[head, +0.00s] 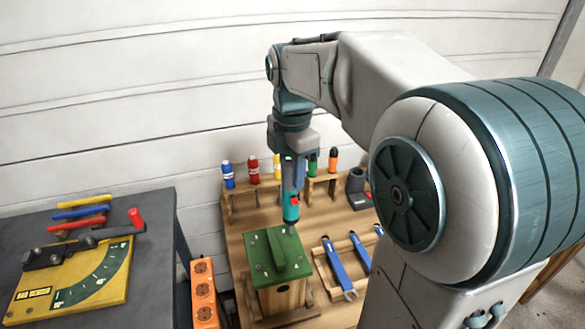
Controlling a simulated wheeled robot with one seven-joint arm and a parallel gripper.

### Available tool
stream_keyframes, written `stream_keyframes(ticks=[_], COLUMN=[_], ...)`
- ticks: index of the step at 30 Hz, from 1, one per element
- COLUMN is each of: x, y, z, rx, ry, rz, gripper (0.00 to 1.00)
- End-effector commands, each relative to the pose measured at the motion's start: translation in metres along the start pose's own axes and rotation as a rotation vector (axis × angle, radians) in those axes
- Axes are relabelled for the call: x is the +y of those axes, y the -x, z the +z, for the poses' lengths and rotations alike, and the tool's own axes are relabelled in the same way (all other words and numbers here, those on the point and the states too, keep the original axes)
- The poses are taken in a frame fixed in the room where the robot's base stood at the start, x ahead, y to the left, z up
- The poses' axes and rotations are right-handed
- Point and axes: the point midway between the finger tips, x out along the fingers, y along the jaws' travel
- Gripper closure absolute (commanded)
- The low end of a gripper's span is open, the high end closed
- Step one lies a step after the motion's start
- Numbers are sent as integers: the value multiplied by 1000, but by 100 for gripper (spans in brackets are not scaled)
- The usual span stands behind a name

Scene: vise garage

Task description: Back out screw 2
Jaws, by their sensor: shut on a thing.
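My gripper (292,160) points down over the wooden workbench and is shut on a teal and red power driver (291,205). The driver hangs upright, its lower end over the far right part of the green lid (264,256). The lid tops a wooden box (285,297) with a round hole in its front and has a raised green block along its middle. Several small pale screw heads show on the lid; their numbers are too small to read, so I cannot tell which is screw 2. I cannot tell whether the driver's tip touches a screw.
A rack of colored bottles or handles (253,178) stands behind. Blue wrenches (338,266) lie in a wooden tray to the right. An orange power strip (203,292) stands at the left. A grey table (150,250) holds a yellow angle jig (85,285).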

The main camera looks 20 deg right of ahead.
Motion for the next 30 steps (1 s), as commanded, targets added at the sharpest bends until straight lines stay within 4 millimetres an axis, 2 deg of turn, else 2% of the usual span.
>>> stream_keyframes(ticks=[1,17,30], x=[-1,-2,0], y=[-4,-1,36], z=[-1,-1,0], rx=[3,4,1], ry=[1,1,0], rz=[-12,-12,-4], gripper=[89,89,89])
